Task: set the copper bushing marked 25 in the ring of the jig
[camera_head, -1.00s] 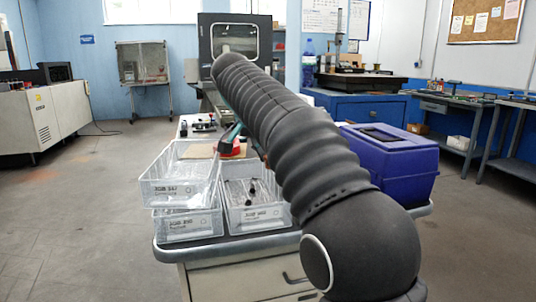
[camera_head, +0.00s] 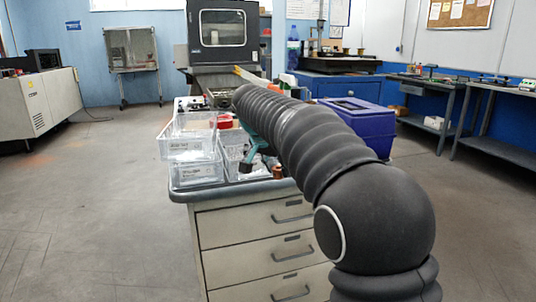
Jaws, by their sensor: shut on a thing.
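My gripper (camera_head: 257,163), with teal parts and dark fingertips, hangs over the near edge of the bench, partly hidden behind my arm. It is shut on a small copper-coloured piece (camera_head: 277,172), seen at the right of its fingertips. This looks like a copper bushing, but no number can be read on it. A red object (camera_head: 224,121) stands farther back on the bench, partly hidden by a bin and my arm. I cannot make out the jig or its ring.
Clear bins (camera_head: 187,146) with labels stand at the left of the bench (camera_head: 184,190), one stacked on another. Another bin (camera_head: 229,150) is beside them, close to my gripper. A blue case (camera_head: 365,120) stands at the right. The floor left of the bench is free.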

